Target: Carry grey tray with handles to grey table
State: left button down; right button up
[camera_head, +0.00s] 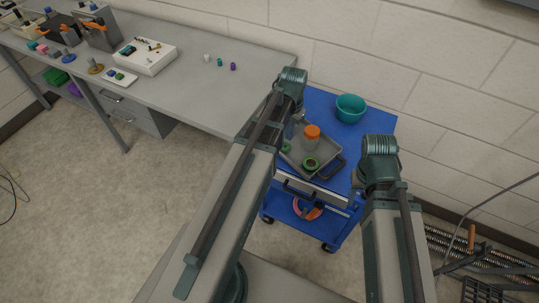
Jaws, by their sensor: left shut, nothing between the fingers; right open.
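The grey tray with handles (328,152) sits on the blue cart's top. A dark handle shows at its right front corner. It holds an orange-lidded jar (312,132) and green rings (310,163). The grey table (190,92) stands to the left along the wall. My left gripper (291,129) points down at the tray's left back side, shut and empty, partly hidden by its own arm. My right gripper (356,181) is open to the right of the tray, apart from it as far as I can tell. The tray's left side is hidden by my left arm.
A teal bowl (350,108) stands on the blue cart (381,122) behind the tray. The table holds a white box (146,57), small coloured vials and other gear; its front right part is clear. Open floor lies left of the cart; a dark rack (480,262) stands at right.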

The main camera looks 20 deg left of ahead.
aim_at(287, 151)
pick_arm(q)
notch_tip(287, 151, down, 10)
jog(key=b, duration=1)
pick_arm(e)
notch_tip(287, 151, down, 10)
jog(key=shift+s, duration=0.1)
